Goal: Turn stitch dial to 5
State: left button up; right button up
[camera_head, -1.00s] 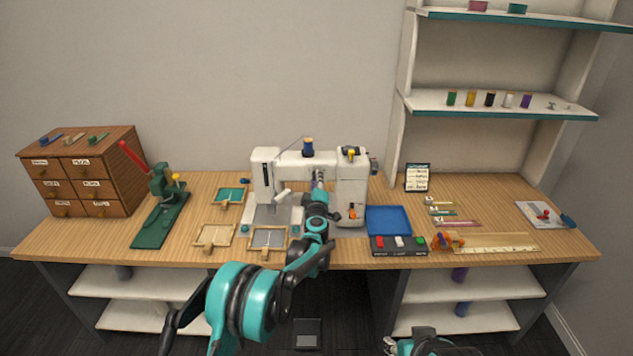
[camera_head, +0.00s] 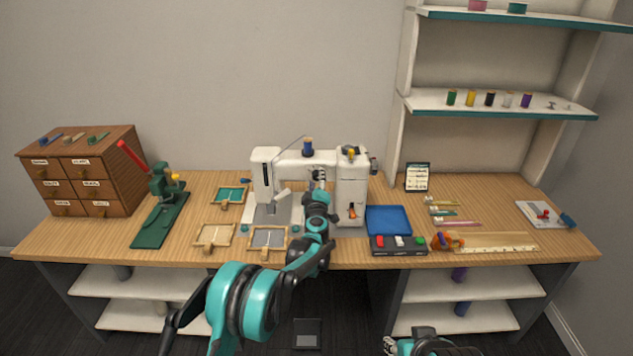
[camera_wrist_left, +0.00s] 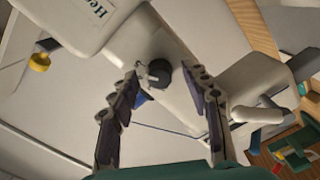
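The white sewing machine (camera_head: 351,190) stands at the middle of the table. A dark round dial (camera_wrist_left: 160,74) is on its white face in the left wrist view. My arm and gripper hide this spot in the head view. My left gripper (camera_head: 319,176) is in front of the machine's arm. In the left wrist view its two fingers (camera_wrist_left: 163,84) are apart, one to each side of the dial, with nothing clearly held. Any numbers on the dial are too small to read. My right gripper (camera_head: 391,346) is only partly seen at the bottom edge, low in front of the table.
A blue tray (camera_head: 388,220) and a button box (camera_head: 398,245) lie right of the machine. Wooden frames (camera_head: 215,236) lie to its left, with a green press (camera_head: 160,215) beyond. A blue thread spool (camera_head: 308,147) stands on the machine's top.

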pick_arm(q)
jog(key=s, duration=1.2)
jog(key=s+a+r+m+g+h, duration=0.25)
jog(key=s+r+m+h, duration=0.35)
jog(key=s+r+m, duration=0.5)
jog(key=s+a+f+g+y, duration=0.2)
jog(key=s+a+f, duration=0.2)
jog(key=s, duration=0.6)
jog(key=s+a+f+g+y, duration=0.2)
jog(key=s+a+f, duration=0.3)
jog(key=s, duration=0.6)
jog(key=s+a+f+g+y, duration=0.2)
jog(key=s+a+f+g, duration=0.2)
jog(key=s, duration=0.7)
jog(key=shift+a+f+m, duration=0.2)
jog(key=shift+a+m, duration=0.2)
jog(key=shift+a, duration=0.85)
